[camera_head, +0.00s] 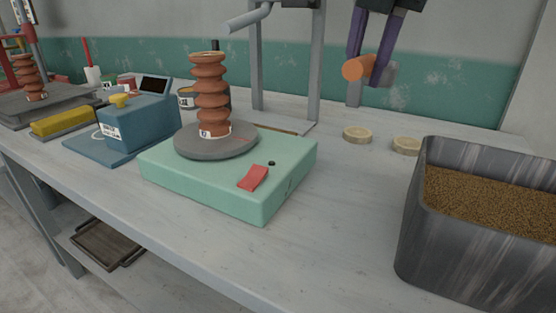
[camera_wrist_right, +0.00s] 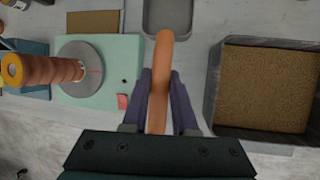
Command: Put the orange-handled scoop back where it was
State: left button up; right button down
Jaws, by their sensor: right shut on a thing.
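My right gripper (camera_head: 375,62) hangs at the top right of the head view, in the air above the bench. Its two purple fingers are shut on the scoop's orange handle (camera_head: 356,69). A greyish part shows behind the fingers, and I cannot tell its shape. In the right wrist view the orange handle (camera_wrist_right: 163,65) runs lengthwise between the fingers (camera_wrist_right: 160,85) and past their tips. The scoop's head is not clearly seen. My left gripper is not in view.
A dark bin (camera_head: 419,210) of brown granules stands at the right. A green wheel unit (camera_head: 220,180) carries a ridged clay column (camera_head: 211,90). Two pale discs, one (camera_head: 357,134) nearer the stand, lie behind. A grey tray (camera_wrist_right: 150,28) shows in the wrist view. The front bench is clear.

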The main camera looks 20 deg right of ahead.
notch_tip(320, 180, down, 13)
jog(key=shift+f+b, duration=0.1)
jog(key=shift+b, duration=0.9)
notch_tip(320, 180, down, 4)
jog(key=shift+f+b, duration=0.1)
jog(key=shift+b, duration=0.4)
jog(key=c, duration=0.7)
grip_release()
jog(key=p+v, duration=0.3)
jog(key=v, duration=0.9)
jog(key=shift+w+a, duration=0.1)
